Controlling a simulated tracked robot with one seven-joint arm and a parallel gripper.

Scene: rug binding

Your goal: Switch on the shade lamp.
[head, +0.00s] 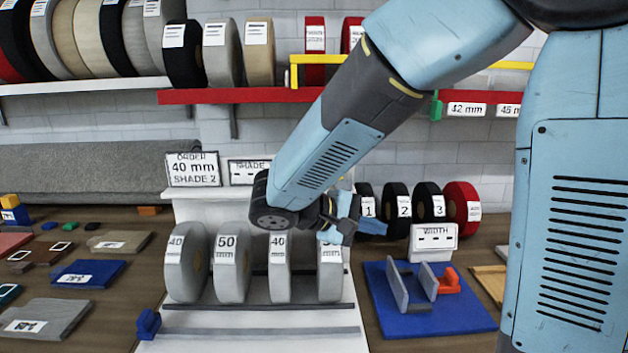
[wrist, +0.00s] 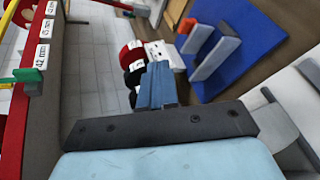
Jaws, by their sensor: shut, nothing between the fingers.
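A white sign reading SHADE (head: 249,171) stands on the white stand, right of the order card (head: 193,169); it shows dashes, and my arm covers its right part. I cannot make out a separate lamp or switch on it. My gripper (head: 345,222) is shut and empty. It is right of the SHADE sign, above the right end of the grey rolls and left of the numbered rolls (head: 397,203). In the wrist view its blue fingers (wrist: 157,84) are together, with the numbered rolls (wrist: 131,58) beyond them.
A WIDTH sign (head: 433,238) with dashes stands behind a blue board (head: 440,318) bearing grey upright plates. Grey rolls (head: 232,265) stand in front. A red shelf (head: 240,96) with a yellow rail and green end runs above. Swatches (head: 88,273) lie at left.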

